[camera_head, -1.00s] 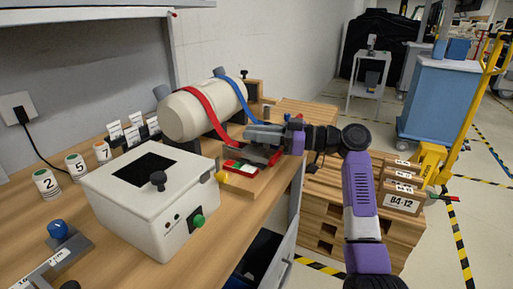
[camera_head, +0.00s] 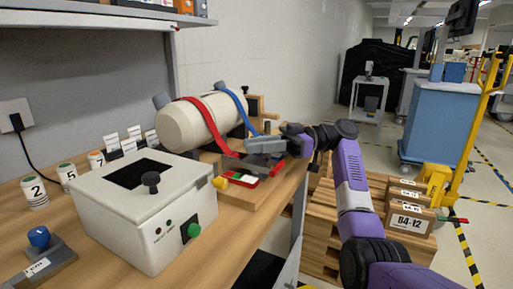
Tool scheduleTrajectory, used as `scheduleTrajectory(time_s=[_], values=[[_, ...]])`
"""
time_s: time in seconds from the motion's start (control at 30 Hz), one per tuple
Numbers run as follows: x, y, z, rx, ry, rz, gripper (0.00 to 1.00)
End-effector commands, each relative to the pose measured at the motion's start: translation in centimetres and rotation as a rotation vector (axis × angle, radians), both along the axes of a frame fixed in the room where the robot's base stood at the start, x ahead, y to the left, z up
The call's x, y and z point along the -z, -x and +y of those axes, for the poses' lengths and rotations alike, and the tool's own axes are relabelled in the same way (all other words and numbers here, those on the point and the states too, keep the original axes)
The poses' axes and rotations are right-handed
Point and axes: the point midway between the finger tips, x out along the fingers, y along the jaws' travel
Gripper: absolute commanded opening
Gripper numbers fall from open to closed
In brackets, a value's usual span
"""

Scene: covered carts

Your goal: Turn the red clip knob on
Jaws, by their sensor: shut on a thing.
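A white cylinder (camera_head: 190,126) lies on a wooden stand at the back of the bench, with a red strap (camera_head: 216,128) and a blue strap (camera_head: 240,108) over it. The red strap runs down to a dark clip with red parts (camera_head: 278,168) at the stand's front. My gripper (camera_head: 259,152) comes in from the right at this clip, its grey fingers shut on the red clip knob. The fingers and the clip overlap, so most of the knob is hidden and its exact angle cannot be told.
A white box (camera_head: 110,213) with a black knob (camera_head: 151,181) and a green knob (camera_head: 190,231) stands in front. Stacked wooden pallets (camera_head: 325,225) stand right of the bench.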

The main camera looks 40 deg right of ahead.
Motion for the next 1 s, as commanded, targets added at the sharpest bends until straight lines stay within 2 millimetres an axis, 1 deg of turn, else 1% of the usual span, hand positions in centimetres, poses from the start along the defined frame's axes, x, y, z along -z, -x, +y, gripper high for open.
scheduleTrajectory(time_s=[0.27, 0.3, 0.37, 0.4, 0.77, 0.87, 1.0], values=[[0.1, 0.0, 0.1, -0.003, 0.001, 0.002, 0.0], [0.1, 0.0, 0.1, -0.003, 0.001, 0.002, 0.21], [0.1, 0.0, 0.1, -0.002, 0.001, 0.002, 0.33], [0.1, 0.0, 0.1, -0.002, 0.001, 0.002, 0.41], [0.0, 0.1, -0.2, 0.001, 0.0, 0.001, 0.41], [-0.1, 0.5, -1.1, 0.003, 0.0, 0.001, 0.41], [-0.1, 1.5, -3.1, 0.003, -0.001, 0.002, 0.41]])
